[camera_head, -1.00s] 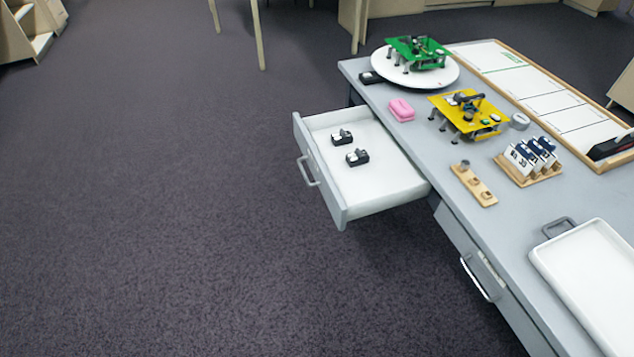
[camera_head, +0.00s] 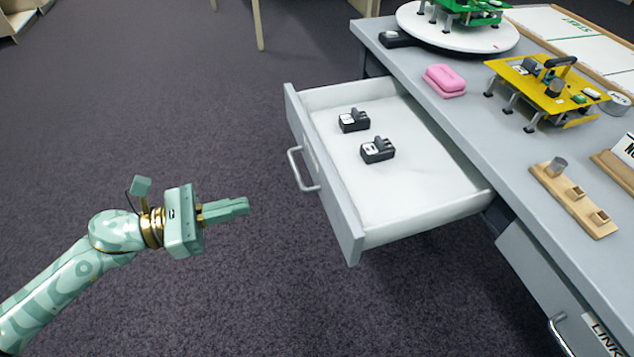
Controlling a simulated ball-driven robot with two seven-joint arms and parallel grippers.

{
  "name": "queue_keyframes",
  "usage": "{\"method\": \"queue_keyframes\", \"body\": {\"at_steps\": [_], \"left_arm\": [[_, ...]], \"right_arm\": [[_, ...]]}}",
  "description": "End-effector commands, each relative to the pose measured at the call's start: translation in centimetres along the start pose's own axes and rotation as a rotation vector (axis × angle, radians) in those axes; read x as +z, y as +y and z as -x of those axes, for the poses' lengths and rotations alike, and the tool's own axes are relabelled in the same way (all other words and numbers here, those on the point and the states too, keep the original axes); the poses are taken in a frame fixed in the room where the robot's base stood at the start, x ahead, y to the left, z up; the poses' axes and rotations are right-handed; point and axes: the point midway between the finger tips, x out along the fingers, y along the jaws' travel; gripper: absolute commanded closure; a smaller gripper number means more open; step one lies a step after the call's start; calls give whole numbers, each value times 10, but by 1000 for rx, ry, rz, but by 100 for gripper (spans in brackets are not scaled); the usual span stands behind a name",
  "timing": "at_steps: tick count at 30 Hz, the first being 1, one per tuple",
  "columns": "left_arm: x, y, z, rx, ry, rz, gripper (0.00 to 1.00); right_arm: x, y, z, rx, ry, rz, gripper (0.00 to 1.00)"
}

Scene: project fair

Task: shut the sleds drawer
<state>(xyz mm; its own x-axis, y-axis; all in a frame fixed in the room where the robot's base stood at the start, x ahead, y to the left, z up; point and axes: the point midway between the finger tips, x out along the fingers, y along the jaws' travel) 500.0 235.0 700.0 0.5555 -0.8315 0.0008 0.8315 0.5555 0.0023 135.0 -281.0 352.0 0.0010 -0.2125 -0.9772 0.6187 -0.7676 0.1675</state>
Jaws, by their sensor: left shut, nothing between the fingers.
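The open drawer (camera_head: 420,200) sticks out from the left side of the grey desk. Its grey front panel carries a bar handle (camera_head: 303,170). Two small black sleds lie inside, one (camera_head: 354,120) farther back and one (camera_head: 377,150) nearer. Any label naming this drawer cannot be read. My left gripper (camera_head: 246,206) is shut and empty, to the left of the drawer front, apart from the handle. Its fingers point right, toward the panel. My right gripper is not in view.
The desk top (camera_head: 470,130) holds a pink block (camera_head: 445,80), a yellow board on legs (camera_head: 545,88), a white turntable (camera_head: 457,36) and a wooden peg strip (camera_head: 573,198). A second, closed drawer (camera_head: 545,285) sits nearer. The floor (camera_head: 180,110) left of the drawer is clear.

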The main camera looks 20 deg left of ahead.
Motion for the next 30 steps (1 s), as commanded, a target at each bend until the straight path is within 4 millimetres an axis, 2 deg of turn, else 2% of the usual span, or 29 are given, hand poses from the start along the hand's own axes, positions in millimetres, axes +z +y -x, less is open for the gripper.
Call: {"method": "queue_keyframes", "body": {"at_steps": [5, 18, 24, 30], "left_arm": [[2, 1, -23, 2, -4, -5, 100], [3, 2, -112, 5, -4, -2, 100], [0, 2, -133, 6, -1, 0, 100], [-1, 2, -137, 5, 0, 2, 100]], "right_arm": [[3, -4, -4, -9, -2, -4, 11], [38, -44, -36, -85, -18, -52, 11], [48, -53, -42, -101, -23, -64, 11], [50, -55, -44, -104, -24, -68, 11]]}}
